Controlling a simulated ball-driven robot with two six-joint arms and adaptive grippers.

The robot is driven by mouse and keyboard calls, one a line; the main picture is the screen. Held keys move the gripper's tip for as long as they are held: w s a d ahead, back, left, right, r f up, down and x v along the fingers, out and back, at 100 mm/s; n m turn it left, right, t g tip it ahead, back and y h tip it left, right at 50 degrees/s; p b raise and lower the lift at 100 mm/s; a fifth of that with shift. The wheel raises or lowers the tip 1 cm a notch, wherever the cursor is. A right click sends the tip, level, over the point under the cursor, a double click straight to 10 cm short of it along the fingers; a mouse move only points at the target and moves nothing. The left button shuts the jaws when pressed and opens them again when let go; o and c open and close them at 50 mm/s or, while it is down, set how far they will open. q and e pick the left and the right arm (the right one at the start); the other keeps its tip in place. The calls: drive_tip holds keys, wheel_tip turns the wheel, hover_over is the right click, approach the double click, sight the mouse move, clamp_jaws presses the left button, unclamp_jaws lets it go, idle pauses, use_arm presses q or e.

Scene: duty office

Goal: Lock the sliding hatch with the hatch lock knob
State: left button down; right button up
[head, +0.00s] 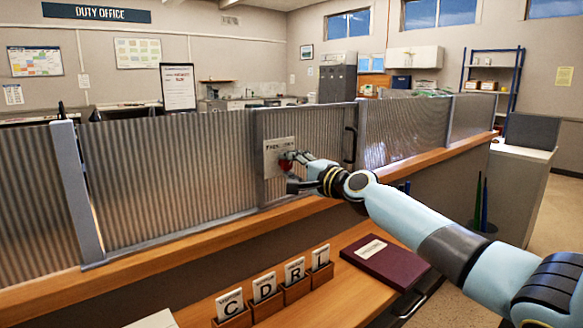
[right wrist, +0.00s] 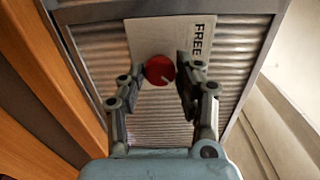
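The sliding hatch (head: 190,170) is a ribbed translucent panel in a grey frame above the wooden counter ledge. A pale plate (head: 273,157) with partly hidden lettering is on it. The red hatch lock knob (head: 285,165) sits on this plate, partly covered by my right gripper (head: 291,172). My left gripper is out of view.
A black handle (head: 349,146) is on the panel right of the plate. Below, the desk holds wooden boxes of cards lettered C, D, R and L (head: 293,283) and a maroon folder (head: 385,260). The wooden ledge (head: 215,236) runs along the hatch.

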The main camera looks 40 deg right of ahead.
drive_tip(key=o, duration=0.4)
drive_tip(key=s, duration=0.7)
drive_tip(key=shift+s+d, duration=0.25)
drive_tip(key=shift+d, duration=0.05)
drive_tip(key=shift+f, duration=0.1)
